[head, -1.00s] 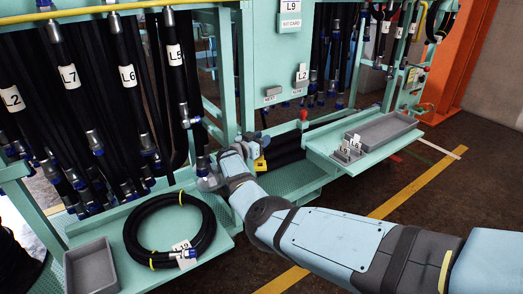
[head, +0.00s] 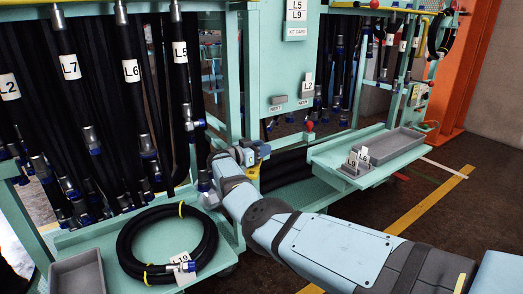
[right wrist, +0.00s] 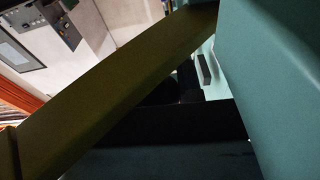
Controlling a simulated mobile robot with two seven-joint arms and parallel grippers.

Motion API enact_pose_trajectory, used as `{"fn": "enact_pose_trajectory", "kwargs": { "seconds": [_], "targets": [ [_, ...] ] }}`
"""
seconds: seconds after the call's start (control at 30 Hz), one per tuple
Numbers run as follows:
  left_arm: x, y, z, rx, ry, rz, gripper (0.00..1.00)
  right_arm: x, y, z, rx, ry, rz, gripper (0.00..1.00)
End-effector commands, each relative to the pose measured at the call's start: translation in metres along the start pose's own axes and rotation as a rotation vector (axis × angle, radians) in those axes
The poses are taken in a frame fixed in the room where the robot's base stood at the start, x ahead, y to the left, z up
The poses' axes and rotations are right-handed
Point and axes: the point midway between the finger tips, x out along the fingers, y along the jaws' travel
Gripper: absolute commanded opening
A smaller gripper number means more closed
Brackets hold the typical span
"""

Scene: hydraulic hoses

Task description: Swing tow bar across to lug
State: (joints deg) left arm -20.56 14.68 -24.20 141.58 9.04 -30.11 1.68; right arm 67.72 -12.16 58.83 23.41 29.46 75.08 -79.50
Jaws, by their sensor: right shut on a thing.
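My right gripper (head: 256,153) is at the lower middle of the teal rack, its arm reaching in from the lower right. It is shut on a yellow bar, apparently the tow bar; only a small yellow patch (head: 254,171) shows below the gripper in the head view. In the right wrist view a dark yellow bar (right wrist: 110,90) crosses diagonally close to the camera. The gripper and arm hide most of the grip. I cannot pick out the lug. My left gripper is not in view.
A teal shelf left of my arm holds a coiled black hose (head: 168,243) and a grey tray (head: 77,275). A right shelf carries another grey tray (head: 383,145) and tag holders (head: 357,165). Labelled hoses hang at left. A teal panel (right wrist: 275,70) is close in the wrist view.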

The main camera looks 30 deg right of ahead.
Motion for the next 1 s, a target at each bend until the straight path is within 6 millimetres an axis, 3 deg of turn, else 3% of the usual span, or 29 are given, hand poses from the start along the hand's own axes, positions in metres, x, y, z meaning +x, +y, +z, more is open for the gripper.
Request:
{"fn": "enact_pose_trajectory", "kwargs": {
  "seconds": [0.1, 0.13, 0.23, 0.63, 1.0],
  "targets": [
    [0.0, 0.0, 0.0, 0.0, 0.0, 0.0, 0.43, 0.003, 0.0, -0.003, 0.003, 0.002, 0.001, 0.0],
    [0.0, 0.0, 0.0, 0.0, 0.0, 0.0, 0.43, 0.003, 0.0, -0.003, 0.003, 0.002, 0.001, 0.35],
    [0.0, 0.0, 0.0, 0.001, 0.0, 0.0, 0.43, 0.003, 0.0, -0.003, 0.003, 0.002, 0.002, 0.57],
    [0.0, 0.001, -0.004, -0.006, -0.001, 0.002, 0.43, -0.008, 0.0, -0.002, 0.001, 0.001, 0.0, 0.57],
    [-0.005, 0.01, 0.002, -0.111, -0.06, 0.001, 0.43, -0.086, 0.0, -0.003, 0.001, 0.0, -0.002, 0.57]
  ]
}}
